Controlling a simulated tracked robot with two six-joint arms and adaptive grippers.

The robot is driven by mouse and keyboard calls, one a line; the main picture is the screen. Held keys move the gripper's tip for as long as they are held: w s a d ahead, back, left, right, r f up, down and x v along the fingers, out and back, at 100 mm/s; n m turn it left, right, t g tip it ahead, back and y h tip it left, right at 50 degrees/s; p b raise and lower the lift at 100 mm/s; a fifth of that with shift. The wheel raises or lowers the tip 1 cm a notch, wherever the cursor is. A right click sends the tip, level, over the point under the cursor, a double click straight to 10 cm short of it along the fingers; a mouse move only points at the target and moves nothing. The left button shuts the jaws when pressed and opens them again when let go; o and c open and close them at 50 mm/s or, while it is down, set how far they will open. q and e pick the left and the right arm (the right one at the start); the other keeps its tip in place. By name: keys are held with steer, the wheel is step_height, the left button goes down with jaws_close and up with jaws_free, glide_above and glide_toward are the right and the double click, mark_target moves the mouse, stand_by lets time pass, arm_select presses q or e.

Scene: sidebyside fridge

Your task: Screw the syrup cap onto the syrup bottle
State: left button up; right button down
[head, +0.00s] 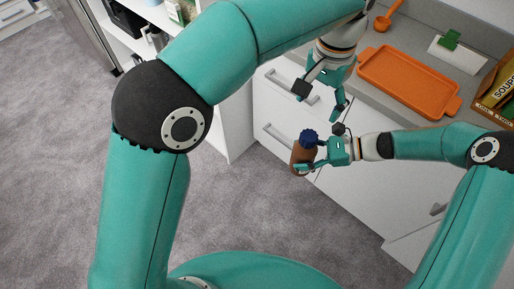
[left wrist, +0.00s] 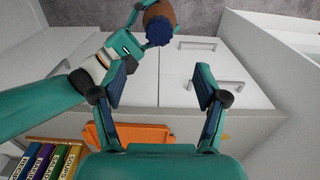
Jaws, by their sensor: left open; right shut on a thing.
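The brown syrup bottle (head: 301,157) is held in the air in front of the white drawers, roughly upright. My right gripper (head: 309,158) is shut on the bottle. The dark blue syrup cap (head: 308,139) sits at the bottle's top; I cannot tell how tightly it is seated. In the left wrist view the cap (left wrist: 159,30) faces the camera and hides part of the bottle (left wrist: 163,11). My left gripper (head: 320,99) is open and empty, above and apart from the cap. Its two fingers (left wrist: 161,82) show in the left wrist view, with the cap beyond them.
An orange tray (head: 408,79) lies on the grey counter, with an orange ladle (head: 384,22) behind it. White drawers (head: 345,170) stand below. The carpeted floor (head: 245,205) is clear.

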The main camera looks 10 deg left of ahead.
arm_select(q)
steer(key=w+a+f+n+h, duration=0.2)
steer(key=w+a+f, duration=0.3)
steer(key=a+f, duration=0.3)
step_height(320, 180, down, 16)
steer(key=s+a+r+n+h, duration=0.1)
steer(key=s+a+n, duration=0.1)
steer(key=a, duration=0.1)
steer(key=s+a+f+n, duration=0.2)
steer(key=s+a+f, duration=0.1)
steer(key=s+f, duration=0.5)
steer(key=s+a+f+n+h, duration=0.1)
steer(key=s+a+f+n, duration=0.1)
steer(key=s+f, duration=0.5)
steer(key=s+a, duration=0.1)
steer(key=s, duration=0.5)
steer(key=shift+f+t, duration=0.3)
steer(key=shift+f, duration=0.1)
arm_select(e)
steer(key=shift+d, duration=0.1)
steer(key=s+d+r+m+t+h, duration=0.1)
steer(key=d+m+t, duration=0.3)
steer(key=d, duration=0.3)
steer(key=s+d+r+m+t+h, duration=0.1)
steer(key=d+m+t, duration=0.3)
steer(key=d, duration=0.4)
steer(key=shift+t+h, duration=0.3)
steer(key=shift+t, duration=0.2)
